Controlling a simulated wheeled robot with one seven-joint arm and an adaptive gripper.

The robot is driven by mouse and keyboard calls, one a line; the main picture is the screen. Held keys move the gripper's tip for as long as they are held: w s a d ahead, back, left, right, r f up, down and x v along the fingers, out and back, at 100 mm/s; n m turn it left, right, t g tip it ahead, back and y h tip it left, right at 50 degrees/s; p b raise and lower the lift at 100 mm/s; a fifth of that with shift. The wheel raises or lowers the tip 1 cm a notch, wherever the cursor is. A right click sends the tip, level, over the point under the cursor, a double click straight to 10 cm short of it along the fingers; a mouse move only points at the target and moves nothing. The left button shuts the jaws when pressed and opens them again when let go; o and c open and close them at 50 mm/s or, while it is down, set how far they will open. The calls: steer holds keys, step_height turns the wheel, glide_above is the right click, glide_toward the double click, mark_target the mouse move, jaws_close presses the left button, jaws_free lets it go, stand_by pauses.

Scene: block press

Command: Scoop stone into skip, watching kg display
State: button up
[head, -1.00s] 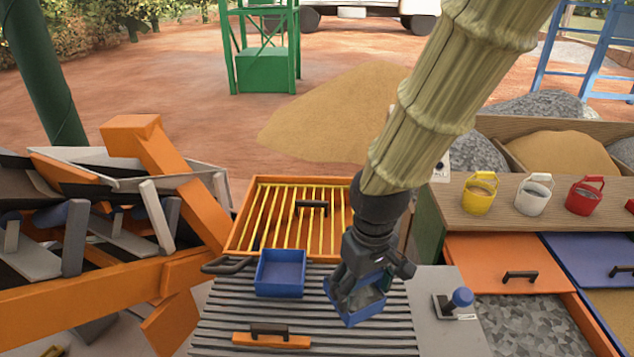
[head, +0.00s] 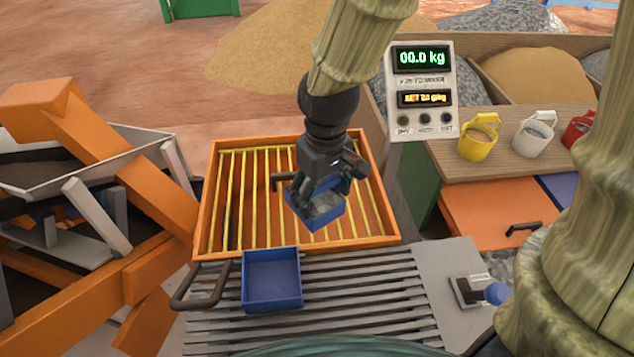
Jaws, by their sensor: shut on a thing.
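My gripper (head: 325,185) is shut on a blue scoop (head: 300,212). Grey stone (head: 325,207) lies in the scoop. The scoop is over the near right part of an orange frame with yellow bars (head: 216,235); its exact height above the bars is hard to tell. A small open blue box (head: 272,280), perhaps the skip, sits on the grey slats in front of that frame and looks empty. The kg display (head: 421,58) reads 00.0 kg in green. A second amber line (head: 425,98) below it is too blurred to read fully.
Orange beams and a hopper (head: 75,165) stand at the left. A blue-knobbed lever (head: 495,292) is on the grey panel at the right.

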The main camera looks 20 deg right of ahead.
mark_target(312, 205)
steer(key=shift+w+a+f+b, duration=0.1)
steer(key=shift+w+f+b, duration=0.25)
steer(key=shift+f+b, duration=0.4)
steer(key=shift+w+a+f+b, duration=0.15)
steer(key=shift+w+f+b, duration=0.25)
steer(key=shift+f+b, duration=0.35)
steer(key=shift+w+a+f+b, duration=0.1)
steer(key=shift+w+f+b, duration=0.35)
steer(key=shift+f, duration=0.45)
steer(key=shift+r+g, duration=0.25)
steer(key=shift+g, duration=0.05)
steer(key=shift+w+a+r+g+h+p, duration=0.15)
steer(key=shift+w+g+h+p, duration=0.05)
steer(key=shift+w+g+p, duration=0.45)
steer(key=shift+w+a+r+g+h+p, duration=0.15)
steer(key=shift+w+a+g+h+p, duration=0.05)
steer(key=shift+w+g+p, duration=0.5)
steer(key=shift+w+a+r+g+h+p, duration=0.2)
steer(key=shift+w+g+p, duration=0.3)
steer(key=shift+g+p, duration=0.25)
steer(key=shift+w, duration=0.1)
steer(key=shift+w+a+g+h+p, duration=0.2)
steer(key=shift+w+g+p, duration=0.45)
steer(key=shift+p, duration=0.85)
steer(key=shift+w+a+g+h+p, duration=0.15)
steer(key=shift+w+g+p, duration=0.25)
steer(key=shift+g+p, duration=0.75)
